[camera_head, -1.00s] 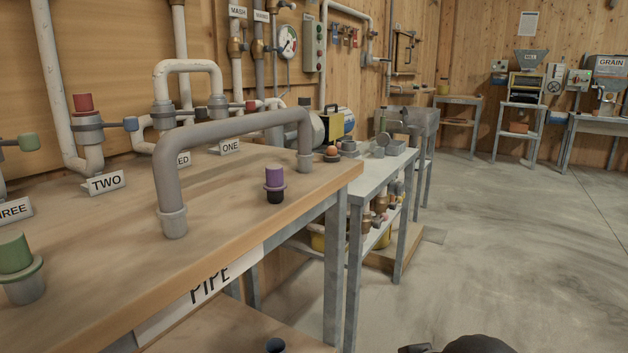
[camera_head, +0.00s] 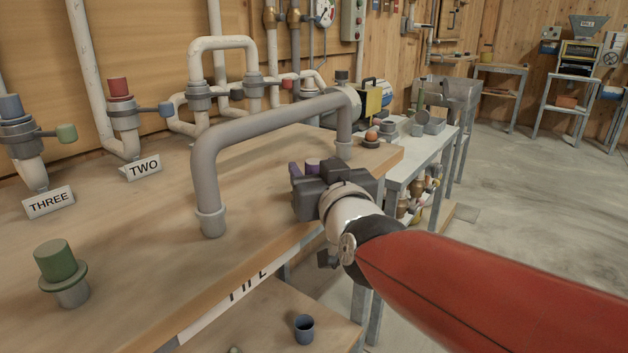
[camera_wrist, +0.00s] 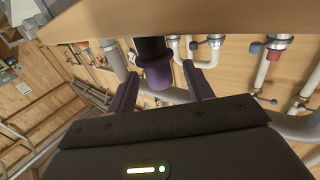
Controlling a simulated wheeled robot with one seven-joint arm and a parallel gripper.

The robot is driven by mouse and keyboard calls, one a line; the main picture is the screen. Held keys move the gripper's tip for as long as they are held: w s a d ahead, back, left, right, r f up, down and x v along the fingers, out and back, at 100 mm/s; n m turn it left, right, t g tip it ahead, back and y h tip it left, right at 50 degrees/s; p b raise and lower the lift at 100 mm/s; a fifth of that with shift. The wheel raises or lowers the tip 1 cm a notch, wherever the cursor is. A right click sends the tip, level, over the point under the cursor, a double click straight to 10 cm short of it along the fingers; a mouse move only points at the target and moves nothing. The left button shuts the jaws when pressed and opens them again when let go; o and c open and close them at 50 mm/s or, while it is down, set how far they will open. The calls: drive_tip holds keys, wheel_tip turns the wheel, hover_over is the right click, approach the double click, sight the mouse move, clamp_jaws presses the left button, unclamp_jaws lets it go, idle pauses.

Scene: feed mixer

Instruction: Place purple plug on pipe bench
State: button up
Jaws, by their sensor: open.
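The purple plug (camera_head: 313,164) stands upright on the pipe bench (camera_head: 120,225) near its front edge, mostly hidden behind my gripper in the head view. In the wrist view the plug (camera_wrist: 157,72) has a purple body and collar and a black end towards the bench top. My gripper (camera_wrist: 160,76) is open, with one dark purple finger on each side of the plug and narrow gaps between. In the head view my gripper (camera_head: 303,170) reaches in from the right, just above the bench edge.
A grey arched pipe (camera_head: 270,118) stands on the bench close behind and left of my gripper. A green plug (camera_head: 57,262) stands at the left front. A dark cup (camera_head: 304,328) is on the lower shelf. Valves with labels TWO (camera_head: 143,168) and THREE (camera_head: 48,202) line the back.

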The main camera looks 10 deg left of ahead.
sight(311, 162)
drive_tip(key=x, duration=0.3)
drive_tip(key=shift+w+a+f, duration=0.1)
drive_tip(key=shift+w+a, duration=0.1)
drive_tip(key=shift+w, duration=0.15)
clamp_jaws()
drive_tip(key=shift+r, duration=0.65)
drive_tip(key=shift+s+d+r+p, duration=0.15)
drive_tip(key=shift+s+r, duration=0.05)
drive_tip(key=shift+r, duration=0.4)
drive_tip(key=shift+s+d+r+p, duration=0.15)
drive_tip(key=shift+s+r, duration=0.05)
drive_tip(key=shift+r, duration=0.35)
drive_tip(key=b+v, duration=0.2)
drive_tip(key=v, duration=1.5)
